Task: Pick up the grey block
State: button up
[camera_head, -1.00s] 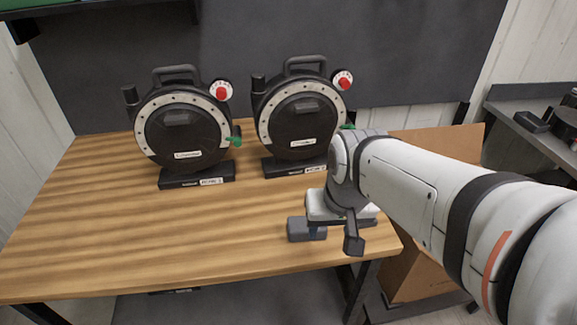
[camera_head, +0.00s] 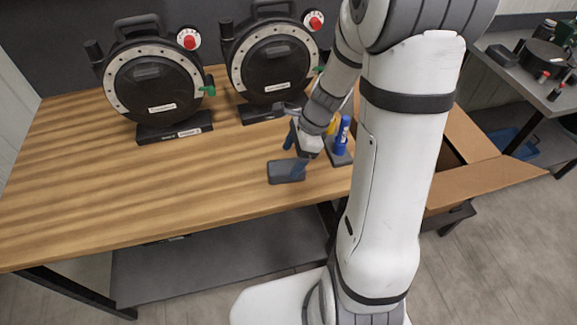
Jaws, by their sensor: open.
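The grey block (camera_head: 286,172) is a flat dark grey piece lying on the wooden table (camera_head: 150,215), near its front right part. My gripper (camera_head: 294,153) is at the block's upper right side in the picture, tilted downward with its two fingers apart. One bluish finger appears in front of the block's right end. The other is farther back. I cannot tell whether a finger touches the block. Nothing is visibly held.
Two black round seed meters (camera_head: 156,85) (camera_head: 273,62) stand at the back. A blue capped object (camera_head: 342,135) stands on a dark base right of my gripper, with something yellow beside it. An open cardboard box (camera_head: 490,180) is at right. The table's left is clear.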

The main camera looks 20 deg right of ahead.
aim_at(287, 165)
jog(key=x, duration=0.5)
jog(key=shift+w+d+f, duration=0.25)
jog(key=shift+w+f, duration=0.05)
jog(key=shift+f, duration=0.1)
jog(key=shift+f, duration=0.25)
dwell(0.4)
jog(key=c, duration=1)
